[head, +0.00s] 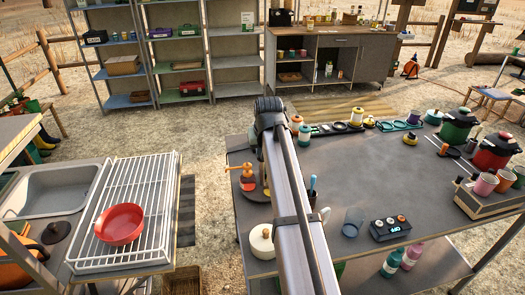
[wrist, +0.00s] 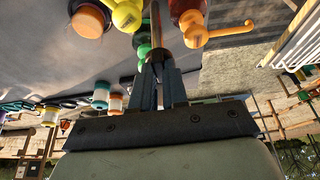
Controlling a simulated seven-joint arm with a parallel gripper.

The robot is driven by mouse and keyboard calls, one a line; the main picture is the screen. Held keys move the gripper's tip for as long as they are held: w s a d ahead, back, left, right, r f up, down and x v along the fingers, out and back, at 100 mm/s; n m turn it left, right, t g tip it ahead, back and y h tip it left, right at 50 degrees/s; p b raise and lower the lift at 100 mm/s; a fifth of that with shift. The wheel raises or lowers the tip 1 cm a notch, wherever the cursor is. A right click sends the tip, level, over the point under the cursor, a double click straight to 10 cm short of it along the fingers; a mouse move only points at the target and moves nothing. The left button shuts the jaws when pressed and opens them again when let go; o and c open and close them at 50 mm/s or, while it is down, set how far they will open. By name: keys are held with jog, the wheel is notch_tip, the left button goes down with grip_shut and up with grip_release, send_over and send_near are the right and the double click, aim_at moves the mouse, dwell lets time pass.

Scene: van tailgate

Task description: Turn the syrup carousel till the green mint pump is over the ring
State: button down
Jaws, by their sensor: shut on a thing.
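In the wrist view my gripper (wrist: 160,70) has its fingers closed at the end of a slim metal post (wrist: 157,25), which appears to belong to the syrup carousel. Around the post are a red bottle with an orange pump (wrist: 190,15), a yellow-green pump (wrist: 125,12) and an orange top (wrist: 88,22). A small green part (wrist: 143,50) shows just beyond the fingertips; I cannot tell if it is the mint pump. In the head view the red bottle (head: 248,184) stands left of my arm, which hides most of the carousel and my gripper. I cannot make out the ring.
The grey table (head: 400,190) has a cream pot (head: 261,241) near its left front edge and a dark control box (head: 390,228) at the front. Green (head: 459,125) and red (head: 495,150) pots stand right. A wire rack with a red bowl (head: 120,223) is left.

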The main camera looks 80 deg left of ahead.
jog(key=shift+m, duration=0.3)
jog(key=m, duration=0.1)
jog(key=m+t, duration=0.1)
jog(key=m, duration=0.1)
jog(key=m+t, duration=0.1)
jog(key=shift+s+a+m, duration=0.1)
jog(key=shift+s+m, duration=0.2)
jog(key=m+h, duration=0.1)
jog(key=m, duration=0.2)
jog(key=m+t+h, duration=0.1)
jog(key=m, duration=0.2)
jog(key=shift+s+a+t, duration=0.15)
jog(key=shift+t, duration=0.15)
dwell(0.4)
jog(key=c, duration=1.1)
grip_release()
jog(key=shift+c, duration=0.2)
jog(key=v, duration=1.4)
